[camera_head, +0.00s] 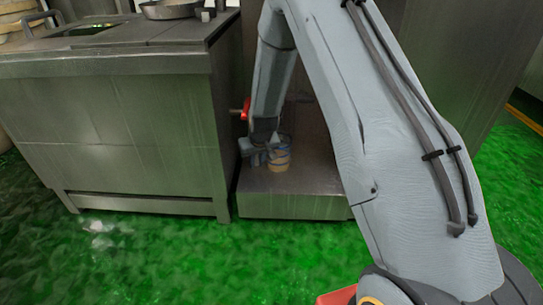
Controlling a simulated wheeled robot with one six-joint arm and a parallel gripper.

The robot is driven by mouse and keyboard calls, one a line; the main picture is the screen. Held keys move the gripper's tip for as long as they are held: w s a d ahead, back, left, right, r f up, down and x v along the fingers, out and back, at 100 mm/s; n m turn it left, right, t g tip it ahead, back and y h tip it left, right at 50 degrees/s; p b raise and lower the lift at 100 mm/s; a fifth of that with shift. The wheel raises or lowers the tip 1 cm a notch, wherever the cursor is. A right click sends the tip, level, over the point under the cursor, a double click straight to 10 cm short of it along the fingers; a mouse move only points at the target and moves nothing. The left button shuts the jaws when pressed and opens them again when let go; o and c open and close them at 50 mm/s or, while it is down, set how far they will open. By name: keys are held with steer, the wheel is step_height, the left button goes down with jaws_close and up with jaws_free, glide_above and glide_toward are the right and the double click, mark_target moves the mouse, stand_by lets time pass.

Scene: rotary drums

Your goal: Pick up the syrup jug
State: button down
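A small tan jug with blue bands (279,157), which looks like the syrup jug, stands upright on a low grey metal platform (290,205). My gripper (262,158) is down at the jug's left side, close to it or touching it. The fingers are small and dark here, and I cannot tell whether they close on the jug. My forearm covers the space just above the jug and part of its upper left side.
A metal counter (120,140) stands just left of the platform, with a pan (168,9) on top. A red part (246,108) sticks out near the counter's right side, close to my forearm. Green floor (150,255) lies open in front.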

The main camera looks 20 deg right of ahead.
steer(key=shift+r, duration=0.25)
steer(key=shift+r+p, duration=0.5)
steer(key=shift+p, duration=0.2)
steer(key=shift+r, duration=0.1)
